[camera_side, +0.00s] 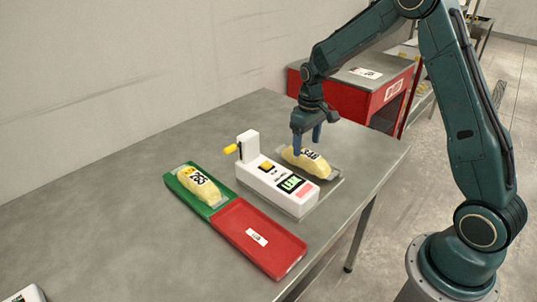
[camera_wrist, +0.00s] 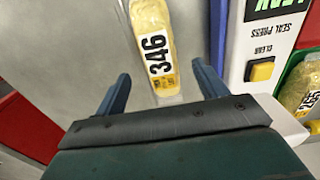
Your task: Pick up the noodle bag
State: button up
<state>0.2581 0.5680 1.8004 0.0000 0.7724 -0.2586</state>
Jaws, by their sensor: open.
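A yellow noodle bag (camera_side: 312,166) with a white label lies on a flat grey plate (camera_side: 333,187) beside the white seal press. In the wrist view the bag (camera_wrist: 150,18) shows its label reading 346, with its far end cut off by the frame edge. My gripper (camera_side: 307,142) is open and points down over the bag. In the wrist view my gripper's fingers (camera_wrist: 160,72) stand wide apart, one on each side of the bag's near end. They do not appear to touch it. A second yellow bag (camera_side: 203,187) lies in a green tray (camera_side: 181,190).
The white seal press (camera_side: 278,189), with a yellow button and green display, stands close to the bag's left. A red tray (camera_side: 268,222) adjoins the green one. A red cabinet (camera_side: 362,100) stands behind. The table's left part is mostly clear.

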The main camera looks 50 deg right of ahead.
aim_at(306, 153)
jog(key=shift+f, duration=1.55)
jog(key=shift+c, duration=0.2)
jog(key=c, duration=1.3)
jog(key=shift+r, duration=0.15)
notch_tip(306, 153, up, 20)
